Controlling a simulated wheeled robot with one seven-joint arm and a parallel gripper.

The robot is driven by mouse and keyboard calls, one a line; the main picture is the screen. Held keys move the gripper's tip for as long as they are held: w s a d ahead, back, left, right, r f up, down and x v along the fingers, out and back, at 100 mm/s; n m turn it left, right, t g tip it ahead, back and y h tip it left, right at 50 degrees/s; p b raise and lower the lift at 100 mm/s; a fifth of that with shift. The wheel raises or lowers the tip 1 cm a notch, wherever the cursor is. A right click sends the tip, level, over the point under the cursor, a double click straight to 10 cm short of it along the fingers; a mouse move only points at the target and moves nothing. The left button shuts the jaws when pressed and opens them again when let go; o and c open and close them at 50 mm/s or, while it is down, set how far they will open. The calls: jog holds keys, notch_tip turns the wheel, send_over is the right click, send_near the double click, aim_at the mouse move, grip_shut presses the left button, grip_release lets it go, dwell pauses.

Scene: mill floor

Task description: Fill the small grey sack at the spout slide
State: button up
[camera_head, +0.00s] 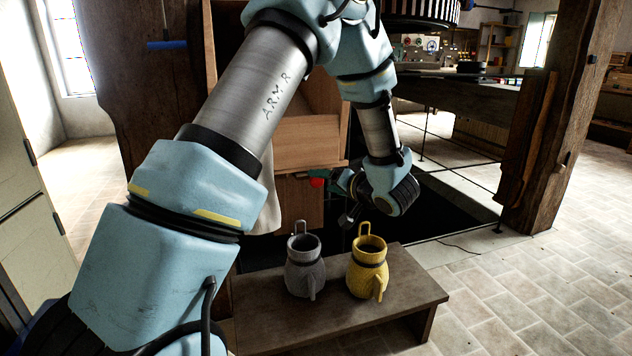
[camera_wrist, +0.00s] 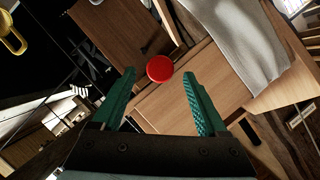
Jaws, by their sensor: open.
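The small grey sack (camera_head: 305,272) stands upright on a low wooden bench, its mouth open upward and a loop at its rim. A yellow sack (camera_head: 368,270) of like shape stands to its right. The spout slide shows a red knob (camera_head: 317,183) on the front of a wooden chute (camera_head: 306,143), behind and above the grey sack. In the wrist view the red knob (camera_wrist: 159,68) lies ahead of the fingertips, roughly between them. My gripper (camera_wrist: 160,88) is open with green fingers and holds nothing. The grey sack is not visible in the wrist view.
The low bench (camera_head: 400,312) has bare room at its front and right. A pale cloth (camera_wrist: 240,40) hangs beside the chute. A dark floor opening (camera_head: 450,205) lies behind the bench, and a thick wooden post (camera_head: 556,120) stands at the right.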

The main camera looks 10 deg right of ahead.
aim_at(319, 181)
jog(key=shift+x, duration=2.15)
grip_shut()
jog(key=shift+s, duration=0.1)
